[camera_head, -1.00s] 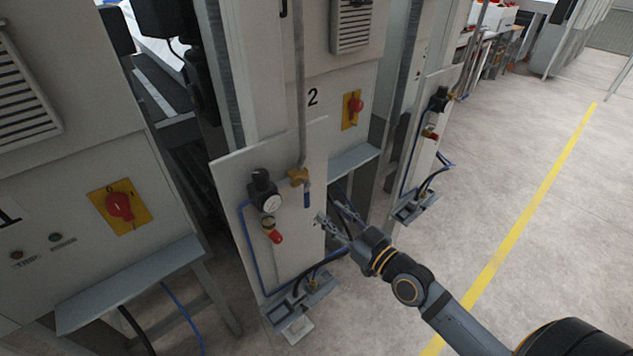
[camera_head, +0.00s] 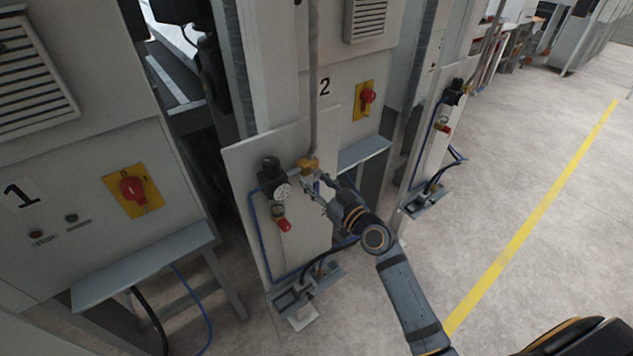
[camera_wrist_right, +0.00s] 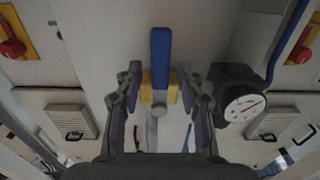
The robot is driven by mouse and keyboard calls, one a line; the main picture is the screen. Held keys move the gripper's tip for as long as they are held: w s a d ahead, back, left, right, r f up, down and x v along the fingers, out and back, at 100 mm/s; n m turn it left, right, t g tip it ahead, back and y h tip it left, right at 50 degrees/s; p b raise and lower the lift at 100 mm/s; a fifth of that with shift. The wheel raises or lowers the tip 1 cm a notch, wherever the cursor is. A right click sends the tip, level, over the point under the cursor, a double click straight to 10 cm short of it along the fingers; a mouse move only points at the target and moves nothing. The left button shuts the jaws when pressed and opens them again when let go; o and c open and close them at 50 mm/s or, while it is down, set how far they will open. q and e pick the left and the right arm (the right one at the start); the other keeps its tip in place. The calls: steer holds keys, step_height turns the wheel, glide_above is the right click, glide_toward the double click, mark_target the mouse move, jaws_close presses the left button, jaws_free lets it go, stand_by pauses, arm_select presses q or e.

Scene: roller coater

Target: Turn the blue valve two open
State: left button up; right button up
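The blue valve handle (camera_wrist_right: 160,62) shows in the right wrist view, running straight along from its brass valve body (camera_wrist_right: 148,88). The brass body (camera_head: 309,165) also shows in the head view, at the lower end of a vertical grey pipe on panel two; the handle there is mostly hidden by my gripper. My right gripper (camera_head: 318,186) is at the valve. In the right wrist view its fingers (camera_wrist_right: 158,92) are open, one on each side of the valve, with gaps visible. My left gripper is not in view.
A black regulator with a round gauge (camera_head: 283,191) and a red knob (camera_head: 284,225) sit close left of the valve. A red switch on yellow (camera_head: 367,96) is above right. A small ledge (camera_head: 364,152) juts out at right. Open floor (camera_head: 500,180) lies right.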

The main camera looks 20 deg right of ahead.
jaws_close()
stand_by(0.3)
steer(key=shift+f+b, duration=0.15)
steer(key=shift+b, duration=0.3)
steer(key=d+r+n+b, duration=0.1)
steer(key=n+b, duration=0.5)
steer(key=d+r+n+b, duration=0.1)
steer(key=n+b, duration=0.5)
steer(key=w+d+r+n+b, duration=0.1)
steer(key=n+b, duration=0.5)
steer(key=shift+w+r, duration=0.1)
stand_by(0.4)
